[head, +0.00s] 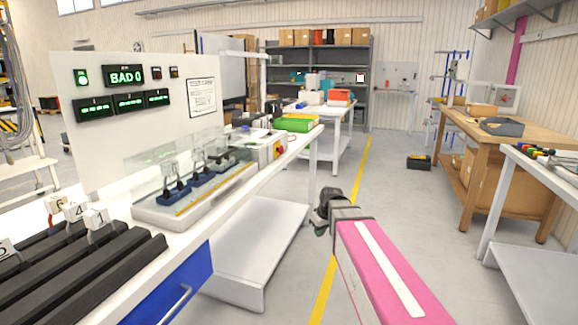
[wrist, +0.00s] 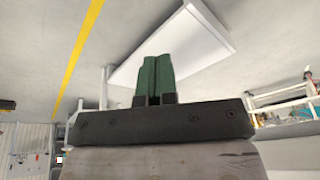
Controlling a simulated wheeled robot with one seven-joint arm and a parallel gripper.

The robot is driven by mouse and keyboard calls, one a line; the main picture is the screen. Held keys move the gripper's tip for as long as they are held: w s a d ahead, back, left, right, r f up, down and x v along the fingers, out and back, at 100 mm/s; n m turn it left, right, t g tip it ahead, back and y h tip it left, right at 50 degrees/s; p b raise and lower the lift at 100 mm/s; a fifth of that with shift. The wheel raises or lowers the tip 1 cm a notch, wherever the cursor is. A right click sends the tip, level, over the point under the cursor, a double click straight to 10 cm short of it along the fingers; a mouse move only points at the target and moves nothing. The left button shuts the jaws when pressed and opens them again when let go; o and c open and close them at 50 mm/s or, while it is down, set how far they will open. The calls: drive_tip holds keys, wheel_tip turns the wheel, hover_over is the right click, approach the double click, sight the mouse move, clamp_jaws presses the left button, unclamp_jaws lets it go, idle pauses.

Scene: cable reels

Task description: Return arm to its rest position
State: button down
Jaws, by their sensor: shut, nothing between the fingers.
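My gripper (wrist: 154,82) shows in the wrist view with its two green fingers side by side and shut, nothing between them. In the head view, my pink arm reaches forward over the aisle floor, to the right of the long white bench (head: 268,170). The fingertips are hard to make out there, at the dark wrist end. In the wrist view the gripper is in front of a white lower shelf (wrist: 185,45), which also shows in the head view (head: 250,250).
A display board (head: 150,110) reading "BAD 0" stands on the bench behind a clear-covered fixture (head: 195,180). Wooden (head: 520,145) and white tables stand at right. A black toolbox (head: 418,162) sits on the floor. The aisle by the yellow line (head: 355,165) is clear.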

drive_tip(key=s+d+f+m+g+h, duration=0.1)
drive_tip(key=s+d+f+m, duration=0.2)
drive_tip(key=s+f, duration=0.3)
drive_tip(key=s+d+f+m+g+h, duration=0.1)
drive_tip(key=s+d+f+m, duration=0.2)
drive_tip(key=s+f, duration=0.3)
drive_tip(key=s+d, duration=0.1)
drive_tip(key=s, duration=0.2)
drive_tip(key=shift+s+d, duration=0.15)
drive_tip(key=shift+s, duration=0.2)
